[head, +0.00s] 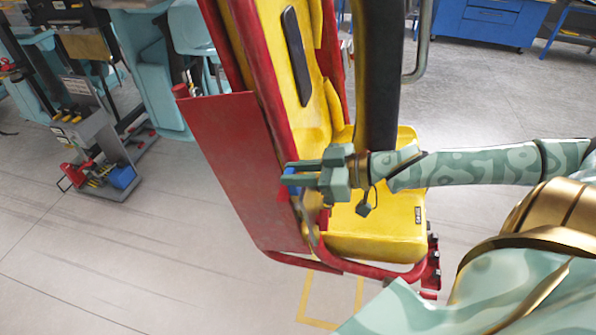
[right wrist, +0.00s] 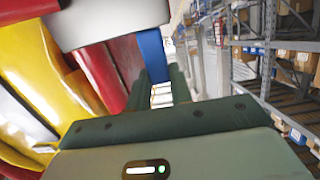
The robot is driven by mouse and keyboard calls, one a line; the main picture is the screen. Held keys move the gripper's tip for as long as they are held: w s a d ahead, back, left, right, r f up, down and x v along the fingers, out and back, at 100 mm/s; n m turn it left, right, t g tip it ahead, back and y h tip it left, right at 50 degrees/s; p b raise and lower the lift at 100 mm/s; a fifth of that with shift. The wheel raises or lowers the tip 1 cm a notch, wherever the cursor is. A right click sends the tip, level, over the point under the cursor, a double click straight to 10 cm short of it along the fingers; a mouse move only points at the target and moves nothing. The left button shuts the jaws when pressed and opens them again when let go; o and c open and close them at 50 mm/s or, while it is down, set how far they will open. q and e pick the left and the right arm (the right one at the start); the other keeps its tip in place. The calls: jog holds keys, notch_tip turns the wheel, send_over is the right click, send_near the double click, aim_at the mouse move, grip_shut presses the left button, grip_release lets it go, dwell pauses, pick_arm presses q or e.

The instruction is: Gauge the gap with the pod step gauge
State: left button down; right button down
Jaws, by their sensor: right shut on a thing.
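My right gripper (head: 290,179) reaches in from the right, across the front of the yellow seat (head: 375,240) of the pod. Its fingers point left, at the red side panel's edge. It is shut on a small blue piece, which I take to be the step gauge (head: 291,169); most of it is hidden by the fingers. In the right wrist view the blue gauge (right wrist: 154,55) sticks out beyond the fingertips (right wrist: 158,80), beside the red panel (right wrist: 126,60). I cannot tell whether the gauge touches the pod or sits in a gap. My left gripper is out of view.
The red side panel (head: 225,160) runs along the pod's left side. A dark padded bar (head: 378,80) rises above the seat, close to my right wrist. A grey tool cart (head: 95,140) stands at the left, and a blue cabinet (head: 490,20) at the back. Floor between cart and pod is clear.

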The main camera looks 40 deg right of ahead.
jog(key=shift+p, duration=0.35)
dwell(0.5)
jog(key=shift+f, duration=0.1)
dwell(2.2)
notch_tip(320, 180, up, 13)
jog(key=w+a+p, duration=0.2)
jog(key=p, duration=0.6)
jog(key=shift+f+p, duration=0.2)
jog(key=shift+p, duration=0.2)
dwell(0.5)
jog(key=shift+w+f, duration=0.1)
dwell(1.0)
